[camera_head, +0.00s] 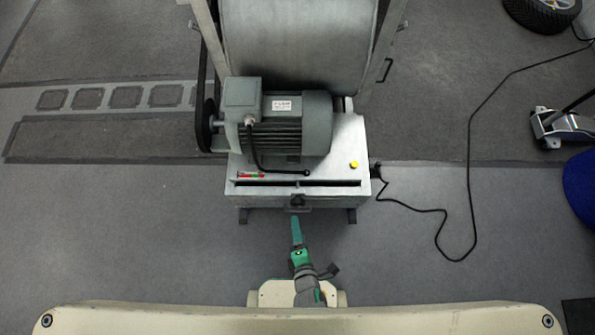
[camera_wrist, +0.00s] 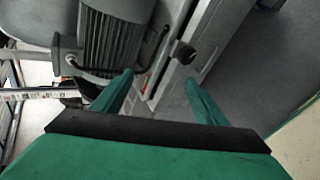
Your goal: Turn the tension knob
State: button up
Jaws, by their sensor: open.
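The tension knob (camera_wrist: 183,52) is a small dark knob on the pale front face of the machine. It also shows in the head view as a dark piece (camera_head: 297,200) at the middle of the machine's front edge. My gripper (camera_head: 296,218) is green and reaches toward it from the front. In the wrist view my gripper (camera_wrist: 159,79) is open, with nothing between its fingers. The knob is just beyond the fingertips, nearer the right finger. I cannot tell how far the tips are from it.
The grey motor (camera_head: 290,125) sits on the machine base (camera_head: 345,150), with a yellow button (camera_head: 354,164) at right. A black cable (camera_head: 470,190) runs over the floor at right. A jack (camera_head: 565,125) and a wheel (camera_head: 545,12) lie farther right. Floor left of the machine is clear.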

aim_at(298, 205)
jog(key=w+f+n, duration=0.4)
jog(key=w+f, duration=0.1)
jog(key=f, duration=0.2)
jog(key=w+f+n+g+h, duration=0.1)
jog(key=w+f+n, duration=0.4)
jog(key=f, duration=0.1)
jog(key=w+f+n+g, duration=0.1)
jog(key=w+f+n, duration=0.4)
jog(key=f, duration=0.2)
jog(key=shift+w+a+f, duration=0.1)
jog(key=shift+a+f, duration=0.05)
jog(key=shift+f, duration=0.2)
jog(key=c, duration=1)
